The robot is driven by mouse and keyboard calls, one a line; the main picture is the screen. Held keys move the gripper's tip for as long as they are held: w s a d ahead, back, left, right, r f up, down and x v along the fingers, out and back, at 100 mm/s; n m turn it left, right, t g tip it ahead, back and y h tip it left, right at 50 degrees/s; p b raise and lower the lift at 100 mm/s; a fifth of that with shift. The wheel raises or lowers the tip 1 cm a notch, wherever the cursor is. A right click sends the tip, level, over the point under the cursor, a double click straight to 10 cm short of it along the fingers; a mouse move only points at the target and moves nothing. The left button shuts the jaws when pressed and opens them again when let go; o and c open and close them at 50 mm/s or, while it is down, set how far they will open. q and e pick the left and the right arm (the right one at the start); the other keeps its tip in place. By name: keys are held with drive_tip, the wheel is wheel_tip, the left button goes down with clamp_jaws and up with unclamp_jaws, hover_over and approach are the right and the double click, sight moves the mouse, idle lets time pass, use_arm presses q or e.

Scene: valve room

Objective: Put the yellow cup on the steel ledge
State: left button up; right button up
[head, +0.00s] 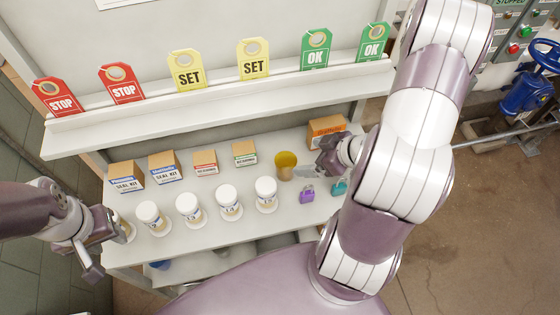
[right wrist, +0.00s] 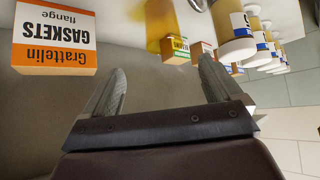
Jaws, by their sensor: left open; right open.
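The yellow cup (head: 286,160) stands on the lower shelf, right of the small boxes. It also shows in the right wrist view (right wrist: 166,26), beyond the fingertips and between their lines. My right gripper (head: 311,170) is open just right of the cup, its fingers toward it; in its wrist view (right wrist: 163,68) nothing is between the fingers. A pale ledge (head: 190,120) runs above the lower shelf, with tags along its back; I cannot tell whether it is steel. My left gripper (head: 106,255) is open and empty at the lower shelf's left end, near a white jar.
Several white jars (head: 228,201) line the shelf's front, with small boxes (head: 165,169) behind. An orange gasket box (right wrist: 54,38) stands near my right gripper. Purple (head: 307,194) and teal (head: 339,188) padlocks lie near it. The pale ledge's front strip is clear.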

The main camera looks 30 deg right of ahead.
sight(278, 164)
drive_tip(key=x, duration=0.6)
drive_tip(key=shift+f, duration=0.5)
drive_tip(key=f, duration=0.1)
drive_tip(key=w+a+f, duration=0.1)
drive_tip(key=a+f, duration=0.1)
drive_tip(key=shift+w, duration=0.3)
drive_tip(key=shift+w+f, duration=0.1)
drive_tip(key=shift+f, duration=0.1)
use_arm(q)
drive_tip(key=shift+s+d+r, duration=0.35)
drive_tip(key=shift+s+d, duration=0.1)
drive_tip(key=shift+s, duration=0.25)
use_arm(e)
drive_tip(key=shift+w+f, duration=0.1)
drive_tip(key=shift+w, duration=0.1)
drive_tip(key=c, duration=0.9)
drive_tip(key=shift+s, duration=0.1)
drive_tip(key=shift+c, duration=1.1)
